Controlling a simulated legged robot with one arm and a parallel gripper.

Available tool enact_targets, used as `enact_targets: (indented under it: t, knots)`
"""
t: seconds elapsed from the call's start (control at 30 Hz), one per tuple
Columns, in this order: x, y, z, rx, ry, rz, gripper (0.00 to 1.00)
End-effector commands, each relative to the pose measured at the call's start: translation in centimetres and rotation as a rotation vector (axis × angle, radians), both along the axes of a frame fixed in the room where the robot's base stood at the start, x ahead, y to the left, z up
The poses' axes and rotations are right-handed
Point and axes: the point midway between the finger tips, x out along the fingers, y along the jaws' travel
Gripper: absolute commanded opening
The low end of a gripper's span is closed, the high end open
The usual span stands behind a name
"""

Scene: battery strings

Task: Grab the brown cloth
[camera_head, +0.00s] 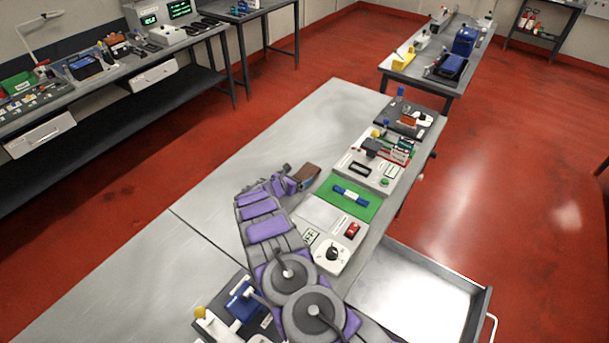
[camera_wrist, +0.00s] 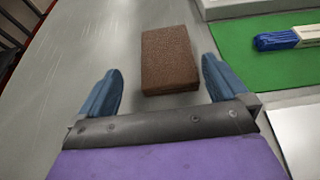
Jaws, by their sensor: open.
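The brown cloth (camera_wrist: 168,60) is a flat rectangular block-like piece lying on the grey metal table, ahead of and between my fingers in the wrist view. In the head view the brown cloth (camera_head: 307,175) shows just beyond the end of my arm, partly hidden by it. My gripper (camera_wrist: 164,88) is open and empty, with one blue finger on each side. The cloth's near edge lies about level with the fingertips in the picture. I cannot tell how high the fingers are above the table.
A green mat (camera_head: 347,198) with a blue and white cylinder (camera_head: 350,195) lies right of the cloth. Instrument panels (camera_head: 365,168) line the table's right side. An open metal drawer (camera_head: 425,300) juts out at the lower right. The table's left side (camera_head: 260,140) is clear.

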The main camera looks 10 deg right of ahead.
Motion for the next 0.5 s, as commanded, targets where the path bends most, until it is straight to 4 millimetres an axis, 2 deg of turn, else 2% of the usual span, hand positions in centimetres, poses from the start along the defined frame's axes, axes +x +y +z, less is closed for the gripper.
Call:
enact_targets:
  t: [0.23,0.5]
  knots:
    - [1.8,-2.7,-1.4,0.011,0.001,-0.004,1.00]
    - [2.2,-2.4,-1.4,0.004,0.000,-0.002,1.00]
